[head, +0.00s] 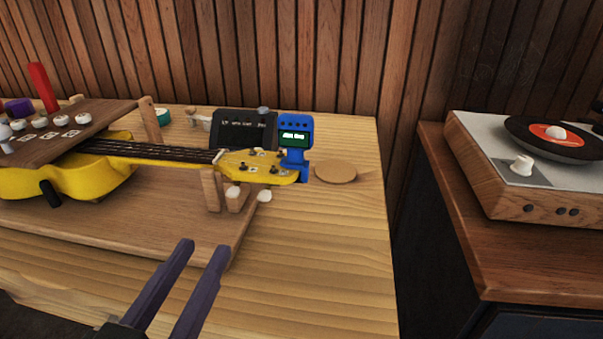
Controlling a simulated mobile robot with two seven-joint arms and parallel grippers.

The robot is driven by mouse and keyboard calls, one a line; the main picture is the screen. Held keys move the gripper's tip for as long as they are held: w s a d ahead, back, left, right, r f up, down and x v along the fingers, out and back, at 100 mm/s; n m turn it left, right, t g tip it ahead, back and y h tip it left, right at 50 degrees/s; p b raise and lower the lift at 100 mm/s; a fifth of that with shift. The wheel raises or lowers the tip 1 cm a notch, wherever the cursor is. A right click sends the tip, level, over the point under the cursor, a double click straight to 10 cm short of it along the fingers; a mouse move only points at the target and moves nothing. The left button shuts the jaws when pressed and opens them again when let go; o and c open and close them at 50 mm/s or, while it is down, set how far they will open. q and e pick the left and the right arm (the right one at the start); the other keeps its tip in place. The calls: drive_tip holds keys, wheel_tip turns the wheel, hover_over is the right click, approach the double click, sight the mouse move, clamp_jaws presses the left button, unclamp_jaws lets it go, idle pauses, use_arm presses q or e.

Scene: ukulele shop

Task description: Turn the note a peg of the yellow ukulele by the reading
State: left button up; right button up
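The yellow ukulele (97,176) lies on its side on wooden supports, its neck pointing right. Its headstock (262,166) carries several small tuning pegs; I cannot tell which one is note A. Pale knobs (264,195) show just below the headstock. A blue clip-on tuner (294,155) sits at the headstock's tip; its lit green screen (293,136) has text too small to read surely. My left gripper (206,246) is open and empty, its two dark fingers apart, in front of and below the headstock. My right gripper is not in view.
A dark sign (245,128) stands behind the headstock. A round wooden disc (336,171) lies right of the tuner. A brown board with several knobs (62,128) overhangs the ukulele's body. A record player (530,175) stands on a separate cabinet. The table's right front is clear.

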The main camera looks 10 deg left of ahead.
sight(230, 195)
use_arm(q)
drive_tip(key=shift+w, duration=0.25)
drive_tip(key=w, duration=0.5)
drive_tip(key=w+b, duration=0.1)
drive_tip(key=w, duration=0.2)
drive_tip(key=shift+a, duration=0.25)
drive_tip(key=shift+w, duration=0.5)
drive_tip(key=shift+d, duration=0.1)
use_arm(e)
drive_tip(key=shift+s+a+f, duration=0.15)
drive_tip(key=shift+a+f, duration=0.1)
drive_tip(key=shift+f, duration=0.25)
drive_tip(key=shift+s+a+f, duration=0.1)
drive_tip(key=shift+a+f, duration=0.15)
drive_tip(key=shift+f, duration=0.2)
use_arm(q)
clamp_jaws()
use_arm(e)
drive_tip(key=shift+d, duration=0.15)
